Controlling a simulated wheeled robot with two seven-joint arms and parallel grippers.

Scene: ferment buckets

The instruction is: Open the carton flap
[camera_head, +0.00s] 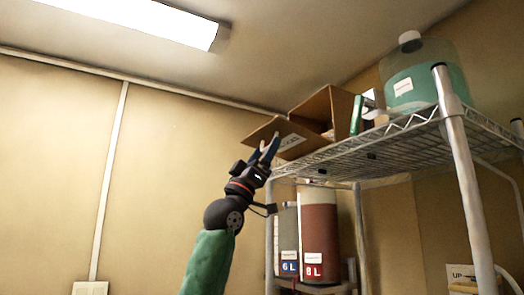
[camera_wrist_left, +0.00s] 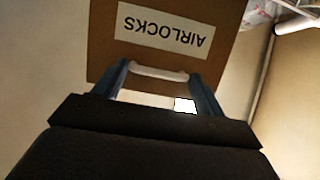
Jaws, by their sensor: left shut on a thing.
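The brown carton (camera_head: 325,108) stands on the wire shelf. Its flap (camera_head: 291,139) extends left past the shelf edge, tilted outward, and the carton's front looks partly uncovered. In the left wrist view the flap (camera_wrist_left: 103,48) carries a white label reading AIRLOCKS, upside down. A white handle-like bar (camera_wrist_left: 158,73) runs along the flap's near edge, between my blue fingertips. My left gripper (camera_head: 268,146) is at the flap's outer edge, shut on this bar; the fingers stay spread across its length. My right gripper is not in view.
The wire shelf (camera_head: 390,148) also holds a large green-tinted jug (camera_head: 412,80) and small items beside the carton. Below stand a red-brown bucket marked 8L (camera_head: 318,232) and a grey one marked 6L (camera_head: 287,240). A metal post (camera_head: 463,175) rises at right. Left of my arm is open room.

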